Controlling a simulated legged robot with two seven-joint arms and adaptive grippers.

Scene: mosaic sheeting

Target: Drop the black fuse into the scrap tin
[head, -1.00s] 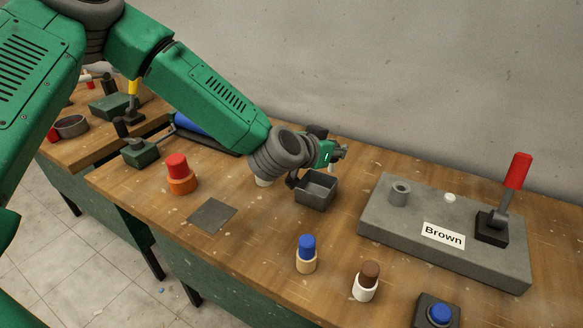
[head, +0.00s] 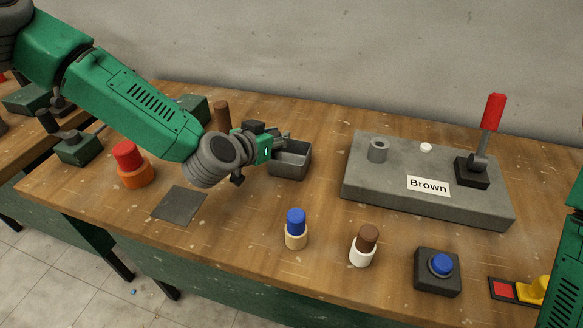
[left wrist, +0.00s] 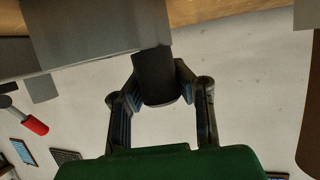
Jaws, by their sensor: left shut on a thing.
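The black fuse (left wrist: 155,78) is a dark cylinder gripped between the two fingers of my left gripper (left wrist: 160,95) in the left wrist view. In the head view my left gripper (head: 281,140) is at the back left of the scrap tin, just above its rim; the fuse is hard to make out there. The scrap tin (head: 290,172) is a grey open box on the bench. Its grey side (left wrist: 90,30) fills the upper left of the wrist view, close to the fuse. I cannot tell whether they touch. My right gripper is not in view.
A grey block labelled Brown (head: 400,200) with a red-handled lever (head: 492,112) stands right of the tin. In front are blue-topped (head: 296,222) and brown-topped (head: 368,238) pieces and a blue button box (head: 437,280). A brown cylinder (head: 222,113) stands behind my left arm.

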